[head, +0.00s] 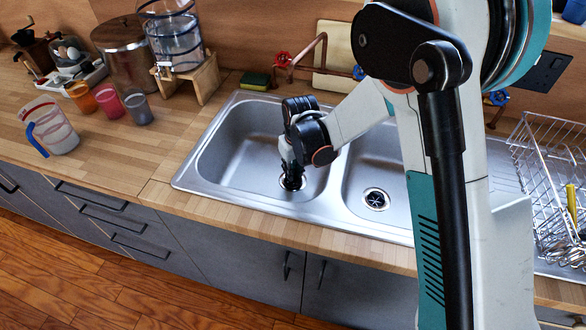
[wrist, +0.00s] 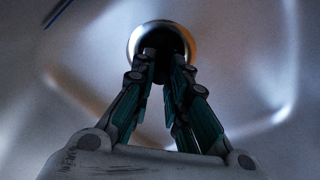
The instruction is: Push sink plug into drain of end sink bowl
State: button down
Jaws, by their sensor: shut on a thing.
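The double steel sink has a left end bowl (head: 232,160) and a second bowl with an open drain (head: 376,199). My gripper (head: 291,178) points down into the left bowl, its tips at that bowl's drain. In the wrist view my gripper (wrist: 168,58) is shut on a small dark thing, which looks like the sink plug (wrist: 165,68). The fingertips are over the round drain, whose bright rim (wrist: 134,40) shows around them. The plug is dark and mostly hidden by the fingers. I cannot tell how deep it sits in the drain.
Red-knobbed copper tap pipes (head: 300,60) and a green-yellow sponge (head: 255,81) are behind the sink. A wire dish rack (head: 550,190) stands at the right. Coloured cups (head: 108,102), a jug (head: 50,130) and a water dispenser (head: 178,45) stand on the left counter.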

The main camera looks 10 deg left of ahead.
aim_at(296, 179)
jog(key=shift+f+b, duration=1)
jog(key=shift+f, duration=0.3)
jog(key=c, duration=1.5)
grip_release()
jog(key=shift+r, duration=0.2)
jog(key=r, duration=0.4)
jog(key=s+r, duration=0.1)
jog(key=r, duration=0.2)
jog(key=d+r, duration=0.1)
jog(key=r, duration=0.3)
jog(key=shift+s+r, duration=0.15)
jog(key=shift+r, duration=0.2)
